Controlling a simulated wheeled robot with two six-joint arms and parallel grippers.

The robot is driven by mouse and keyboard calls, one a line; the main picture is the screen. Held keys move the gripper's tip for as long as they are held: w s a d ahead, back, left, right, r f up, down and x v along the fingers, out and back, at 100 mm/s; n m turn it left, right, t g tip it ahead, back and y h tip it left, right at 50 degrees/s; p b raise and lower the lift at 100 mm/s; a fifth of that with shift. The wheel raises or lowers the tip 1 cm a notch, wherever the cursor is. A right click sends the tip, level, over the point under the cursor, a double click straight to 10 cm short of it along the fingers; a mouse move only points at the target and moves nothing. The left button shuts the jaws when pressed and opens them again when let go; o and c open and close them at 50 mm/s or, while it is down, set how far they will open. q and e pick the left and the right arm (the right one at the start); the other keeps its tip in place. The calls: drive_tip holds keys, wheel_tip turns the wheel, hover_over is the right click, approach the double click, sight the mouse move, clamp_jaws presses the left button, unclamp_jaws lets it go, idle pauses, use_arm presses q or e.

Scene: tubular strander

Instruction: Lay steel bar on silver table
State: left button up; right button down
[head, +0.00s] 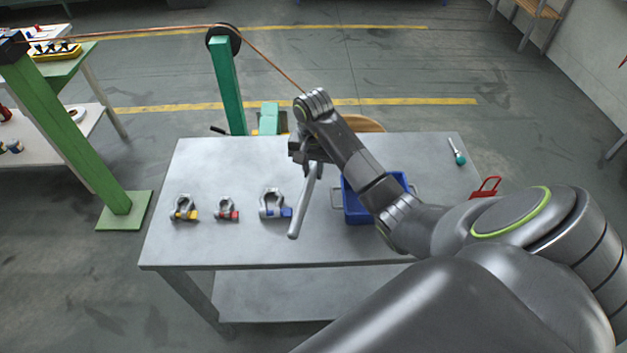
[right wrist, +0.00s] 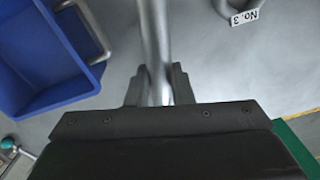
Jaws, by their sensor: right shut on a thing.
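The steel bar (head: 304,204) is a thin grey rod. My right gripper (head: 311,160) is shut on it over the silver table (head: 230,160). In the head view the bar slants down from the jaws toward the table's front. In the right wrist view the bar (right wrist: 155,40) runs between the two fingers (right wrist: 157,88) and on past the top edge. I cannot tell whether its lower end touches the table. Its upper end is hidden by the gripper. My left gripper is not in view.
Shackles with yellow (head: 184,209), red (head: 227,210) and blue (head: 275,205) pins lie left of the bar. A blue bin (head: 358,207) stands close to its right. A teal-handled tool (head: 457,153) lies at the back right. The table's back left is clear.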

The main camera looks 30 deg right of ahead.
sight(314, 178)
wheel_tip(314, 178, down, 3)
drive_tip(key=shift+r+p, duration=0.1)
drive_tip(key=shift+p, duration=0.25)
drive_tip(key=shift+f, duration=0.25)
drive_tip(key=shift+f, duration=0.1)
drive_tip(key=c, duration=1.3)
unclamp_jaws()
